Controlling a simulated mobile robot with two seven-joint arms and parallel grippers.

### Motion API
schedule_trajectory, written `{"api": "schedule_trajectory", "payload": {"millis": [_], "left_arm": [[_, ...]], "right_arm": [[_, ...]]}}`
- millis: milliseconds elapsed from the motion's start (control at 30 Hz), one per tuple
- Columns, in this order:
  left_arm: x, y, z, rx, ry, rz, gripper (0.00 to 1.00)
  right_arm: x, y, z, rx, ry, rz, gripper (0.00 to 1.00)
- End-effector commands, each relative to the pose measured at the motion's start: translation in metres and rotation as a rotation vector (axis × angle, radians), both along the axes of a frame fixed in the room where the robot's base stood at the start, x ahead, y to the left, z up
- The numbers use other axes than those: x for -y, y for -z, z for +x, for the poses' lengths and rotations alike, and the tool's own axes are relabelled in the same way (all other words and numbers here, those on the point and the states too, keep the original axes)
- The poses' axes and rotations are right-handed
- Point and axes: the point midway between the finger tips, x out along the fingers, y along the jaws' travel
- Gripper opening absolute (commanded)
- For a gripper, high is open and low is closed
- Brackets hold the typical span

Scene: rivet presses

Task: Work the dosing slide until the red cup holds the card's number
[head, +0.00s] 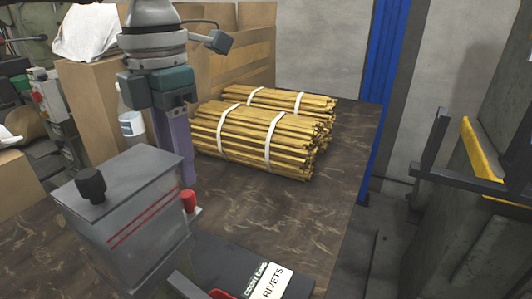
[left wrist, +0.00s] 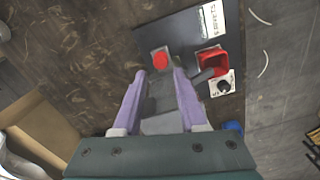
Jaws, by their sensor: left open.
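The grey dosing box (head: 130,212) stands at the front left of the table, with a black knob on its lid and two red stripes. A red knob (head: 190,201) shows at its right side; in the left wrist view the red knob (left wrist: 160,60) lies just beyond my fingertips. My left gripper (head: 187,180) points down above the knob, open, its lavender fingers (left wrist: 159,75) on either side of a grey part. The red cup (left wrist: 213,62) stands right of the knob; its inside is unclear. The card (head: 272,281) reads "RIVETS"; its number is unreadable. My right gripper is out of view.
Strapped bundles of yellow sticks (head: 255,135) lie behind the box, with cardboard boxes (head: 95,105) and a white bottle (head: 131,124) to their left. A black dial (left wrist: 223,87) sits beside the cup. The table's right side is clear.

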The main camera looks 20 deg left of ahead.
Motion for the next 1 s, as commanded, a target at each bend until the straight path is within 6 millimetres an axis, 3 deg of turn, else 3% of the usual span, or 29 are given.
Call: {"api": "schedule_trajectory", "payload": {"millis": [100,300,633,1000], "left_arm": [[0.001,0.024,-0.001,-0.003,0.001,-0.001,0.41],[0.001,0.046,0.000,-0.001,0.002,-0.002,0.41],[0.001,0.049,0.000,0.001,0.003,-0.003,0.41],[0.001,0.049,0.000,0.001,0.003,-0.003,0.00]], "right_arm": [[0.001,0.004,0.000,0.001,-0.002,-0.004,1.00],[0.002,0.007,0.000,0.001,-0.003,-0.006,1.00],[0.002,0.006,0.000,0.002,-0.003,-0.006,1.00],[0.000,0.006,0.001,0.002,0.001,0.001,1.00]]}}
